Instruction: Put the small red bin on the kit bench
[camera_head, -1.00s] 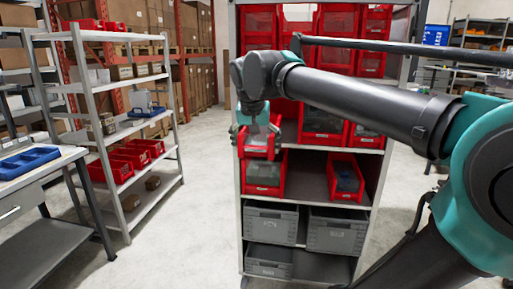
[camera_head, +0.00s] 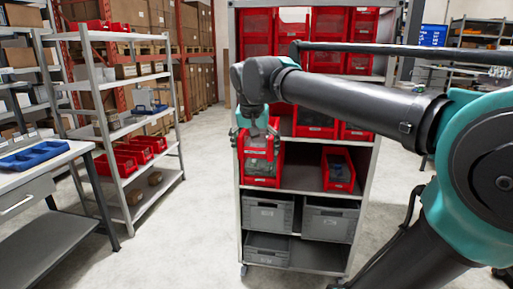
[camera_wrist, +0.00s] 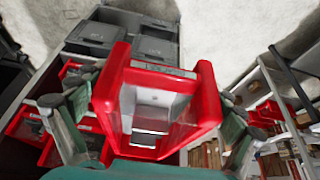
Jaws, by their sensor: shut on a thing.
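The small red bin (camera_wrist: 112,92) fills the middle of the wrist view, with a pale label strip on its rim. My gripper (camera_wrist: 148,115) has its fingers on both sides of the bin and is shut on it. In the head view my gripper (camera_head: 258,138) hangs in front of the shelf rack, with the held bin overlapping a larger red bin behind it, so its outline is hard to separate. A bench (camera_head: 77,152) with a drawer, likely the kit bench, stands at the left edge. A blue divided tray (camera_head: 35,158) lies on it.
The shelf rack (camera_head: 305,187) holds several red bins and grey crates (camera_head: 330,222) close behind my gripper. A metal shelf (camera_head: 104,135) with red bins stands between bench and rack. Clear floor (camera_head: 190,225) lies between the bench and the rack.

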